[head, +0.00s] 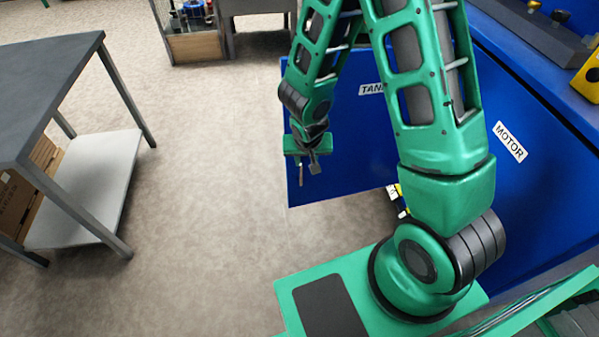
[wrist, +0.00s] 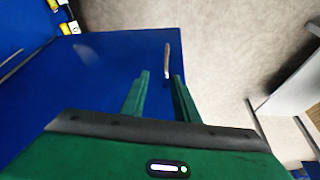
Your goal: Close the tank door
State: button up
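The blue tank door (head: 345,165), with a partly covered "TANK" label (head: 371,89), stands swung out from the blue cabinet (head: 540,190). Its free edge is at the left. In the wrist view the door (wrist: 110,70) fills the left and middle. A thin grey handle (wrist: 167,60) stands on it near the free edge. My gripper (head: 308,172) hangs in front of the door near that edge. In the wrist view my gripper (wrist: 160,76) is open, with a gap between its fingers. The handle shows just beyond the fingertips, nearer the right one; contact cannot be told.
The "MOTOR" panel (head: 500,150) is right of my arm. Yellow items (head: 397,196) show low beside the door, and yellow-and-white items (wrist: 65,18) show in the wrist view. A dark-topped table (head: 45,85) stands at the left. The floor (head: 205,180) between is clear.

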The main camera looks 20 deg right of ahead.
aim_at(301, 170)
jog(key=shift+a+x, duration=0.25)
jog(key=shift+x, duration=1.65)
jog(key=shift+a+x, duration=0.25)
jog(key=shift+x, duration=1.7)
jog(key=shift+a+x, duration=0.3)
jog(key=shift+x, duration=1.6)
jog(key=shift+f, duration=0.15)
